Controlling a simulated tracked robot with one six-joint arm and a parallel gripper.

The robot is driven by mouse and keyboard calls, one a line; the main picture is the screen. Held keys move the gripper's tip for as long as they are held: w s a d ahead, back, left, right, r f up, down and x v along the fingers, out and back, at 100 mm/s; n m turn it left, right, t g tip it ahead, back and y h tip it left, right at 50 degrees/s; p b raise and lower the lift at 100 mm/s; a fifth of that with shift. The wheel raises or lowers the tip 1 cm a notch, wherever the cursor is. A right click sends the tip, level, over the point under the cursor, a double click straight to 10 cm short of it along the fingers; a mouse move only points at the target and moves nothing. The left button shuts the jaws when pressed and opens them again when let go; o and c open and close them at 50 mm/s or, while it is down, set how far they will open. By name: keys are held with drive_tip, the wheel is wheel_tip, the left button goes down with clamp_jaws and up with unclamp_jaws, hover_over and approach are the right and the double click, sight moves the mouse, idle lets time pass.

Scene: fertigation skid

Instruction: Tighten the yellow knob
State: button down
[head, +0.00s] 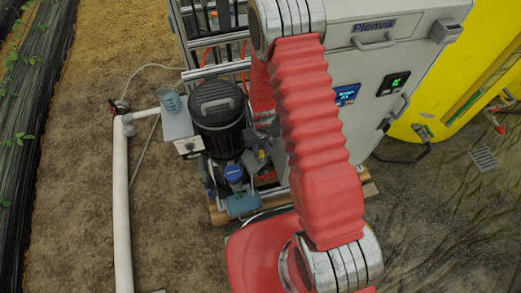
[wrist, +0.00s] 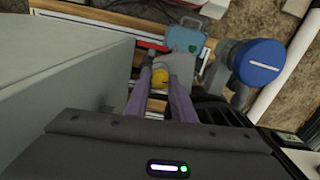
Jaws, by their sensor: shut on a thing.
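The yellow knob (wrist: 159,79) shows in the wrist view, between the tips of my two fingers. My gripper (wrist: 160,72) is shut on it, with one finger on each side. Only part of the knob shows, and I cannot tell how far it is turned.
A round blue cap (wrist: 262,62) stands right of my fingers, and a teal box (wrist: 185,38) lies beyond them. The grey cabinet (wrist: 65,85) is close on the left. In the head view a black motor (head: 216,115) and white pipe (head: 121,200) stand left.

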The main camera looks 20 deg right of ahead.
drive_tip(key=shift+m, duration=0.4)
drive_tip(key=m, duration=0.8)
drive_tip(key=shift+m, duration=0.4)
drive_tip(key=m, duration=0.9)
drive_tip(key=shift+m, duration=0.3)
drive_tip(key=c, duration=1.5)
unclamp_jaws()
drive_tip(key=shift+r, duration=0.1)
